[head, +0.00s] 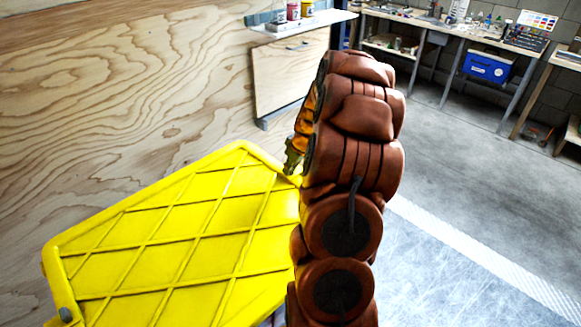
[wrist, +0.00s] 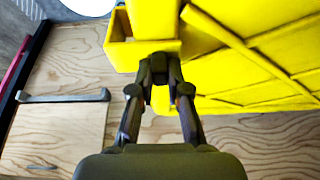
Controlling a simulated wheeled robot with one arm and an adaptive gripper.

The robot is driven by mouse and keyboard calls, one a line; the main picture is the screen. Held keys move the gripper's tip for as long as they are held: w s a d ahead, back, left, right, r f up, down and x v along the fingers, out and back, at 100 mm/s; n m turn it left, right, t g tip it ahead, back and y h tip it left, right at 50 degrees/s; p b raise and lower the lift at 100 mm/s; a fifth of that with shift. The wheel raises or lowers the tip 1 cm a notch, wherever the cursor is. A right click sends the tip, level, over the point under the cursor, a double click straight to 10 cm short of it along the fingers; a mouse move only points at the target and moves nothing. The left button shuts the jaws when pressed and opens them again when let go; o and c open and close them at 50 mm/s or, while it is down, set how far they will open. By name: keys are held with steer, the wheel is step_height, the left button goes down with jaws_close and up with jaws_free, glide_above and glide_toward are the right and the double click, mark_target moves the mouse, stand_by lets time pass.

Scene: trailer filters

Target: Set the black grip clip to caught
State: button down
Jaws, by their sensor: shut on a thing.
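A large yellow ribbed panel (head: 190,235) fills the lower left of the head view, tilted, in front of a plywood wall. It also fills the upper right of the wrist view (wrist: 255,60), with a box-shaped yellow part (wrist: 118,50) at its left end. My gripper (head: 293,160) is at the panel's far right corner in the head view. In the wrist view my gripper (wrist: 160,72) has its fingertips close together at the yellow edge, shut on a small dark piece. It looks like the black grip clip, mostly hidden by the fingers; its setting cannot be told.
A plywood wall (head: 90,100) stands behind the panel. A shelf (head: 300,22) with several small pots is on it, above a wooden panel (head: 290,70). Workbenches and a blue box (head: 487,66) stand at the back right. The grey floor (head: 450,180) to the right is clear.

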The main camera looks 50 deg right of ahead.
steer(key=shift+a, duration=0.1)
steer(key=shift+w+a+f+b, duration=0.1)
steer(key=shift+a+b, duration=0.5)
steer(key=shift+b, duration=0.1)
steer(key=shift+a+b, duration=0.3)
steer(key=shift+a, duration=0.25)
steer(key=c, duration=1.1)
jaws_free()
steer(key=shift+r, duration=0.2)
